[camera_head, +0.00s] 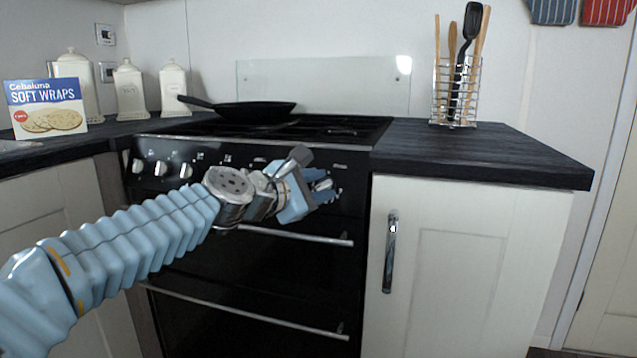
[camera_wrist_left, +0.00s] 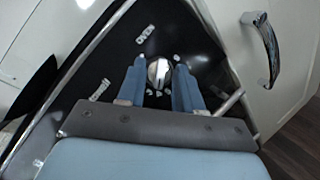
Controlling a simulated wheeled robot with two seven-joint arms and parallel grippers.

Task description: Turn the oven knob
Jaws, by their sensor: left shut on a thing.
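The black oven (camera_head: 270,268) stands in the middle of the head view, with silver knobs (camera_head: 160,168) along the left of its front panel. My left gripper (camera_head: 320,186) is at the right part of this panel. In the left wrist view, a silver oven knob (camera_wrist_left: 158,72) sits between the two blue fingers of my left gripper (camera_wrist_left: 160,66), and the gripper is shut on it. In the head view this knob is hidden by the gripper. My right gripper is not in view.
A black pan (camera_head: 250,112) sits on the hob. Below the panel are oven door handles (camera_head: 295,235). A utensil rack (camera_head: 456,95) stands on the right counter, above a white cupboard with a metal handle (camera_head: 390,250). Canisters (camera_head: 130,90) and a wraps box (camera_head: 45,108) stand at left.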

